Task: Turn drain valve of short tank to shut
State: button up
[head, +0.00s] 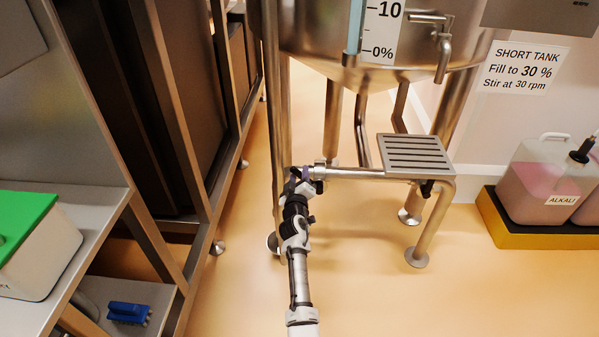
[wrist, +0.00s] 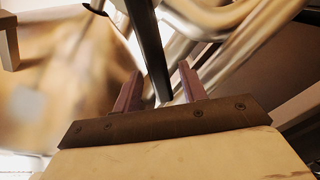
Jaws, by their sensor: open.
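The short tank (head: 300,32) is a steel vessel on legs at the top of the head view. A horizontal drain pipe (head: 355,174) runs below it, near the step. My gripper (head: 303,174) is at the left end of this pipe, by the drain valve, whose body is mostly hidden there. In the wrist view, my gripper (wrist: 158,80) has its two purplish fingers apart. A dark flat bar, which looks like the valve handle (wrist: 149,45), runs down between them. I cannot tell whether either finger touches it. Shiny steel pipework lies behind it.
A slotted step (head: 415,152) stands right of my gripper. A tank leg (head: 275,130) is close on the left. A steel rack (head: 175,100) and a shelf with a green-lidded box (head: 35,250) fill the left. Alkali jugs (head: 540,185) stand at the right. The front floor is clear.

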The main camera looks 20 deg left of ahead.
aim_at(299, 176)
jog(key=shift+x, duration=1.55)
grip_shut()
